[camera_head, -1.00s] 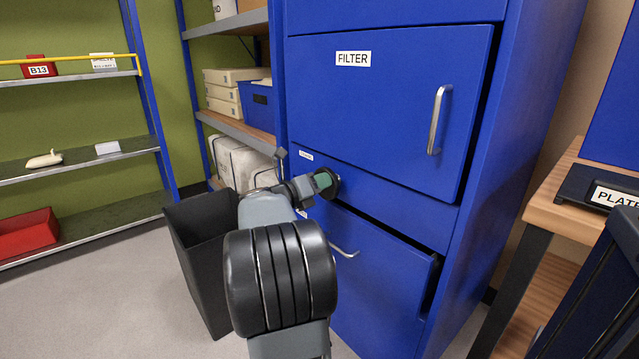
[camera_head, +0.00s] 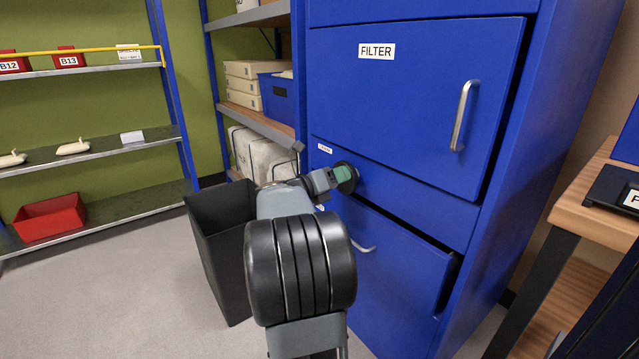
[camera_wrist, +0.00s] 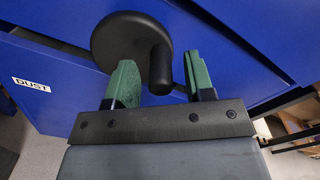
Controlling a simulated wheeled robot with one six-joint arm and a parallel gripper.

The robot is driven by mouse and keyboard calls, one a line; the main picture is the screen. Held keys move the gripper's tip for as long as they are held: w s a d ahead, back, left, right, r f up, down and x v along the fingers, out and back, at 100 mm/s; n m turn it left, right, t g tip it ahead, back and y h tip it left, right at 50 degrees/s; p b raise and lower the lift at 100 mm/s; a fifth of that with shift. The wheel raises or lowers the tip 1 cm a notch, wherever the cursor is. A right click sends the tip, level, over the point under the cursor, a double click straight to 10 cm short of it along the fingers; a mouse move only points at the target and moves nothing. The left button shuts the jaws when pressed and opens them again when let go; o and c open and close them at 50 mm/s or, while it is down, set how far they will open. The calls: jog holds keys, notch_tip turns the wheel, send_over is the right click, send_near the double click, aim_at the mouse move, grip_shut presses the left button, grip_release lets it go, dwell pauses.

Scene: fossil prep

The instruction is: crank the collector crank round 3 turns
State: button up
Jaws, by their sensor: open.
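The collector crank is a black round disc (camera_wrist: 113,38) with a dark cylindrical handle (camera_wrist: 161,68) standing out from its edge. It sits on the front of the blue cabinet, below the FILTER door, and its disc also shows in the head view (camera_head: 351,174). My gripper (camera_wrist: 158,74) is open, with its green fingers on either side of the handle. Gaps show between the handle and both fingers, the one on the right looking narrower. In the head view my gripper (camera_head: 338,176) is at the crank, and the handle is hidden there.
The FILTER door (camera_head: 415,95) with a metal handle is above the crank. The lower drawer front (camera_head: 390,275), with its pull (camera_head: 366,249), stands slightly out below. A black bin (camera_head: 222,250) stands left of the cabinet, close to my arm. A wooden bench (camera_head: 590,208) is at right.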

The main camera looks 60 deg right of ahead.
jog(key=p+v, duration=0.3)
jog(key=v, duration=1)
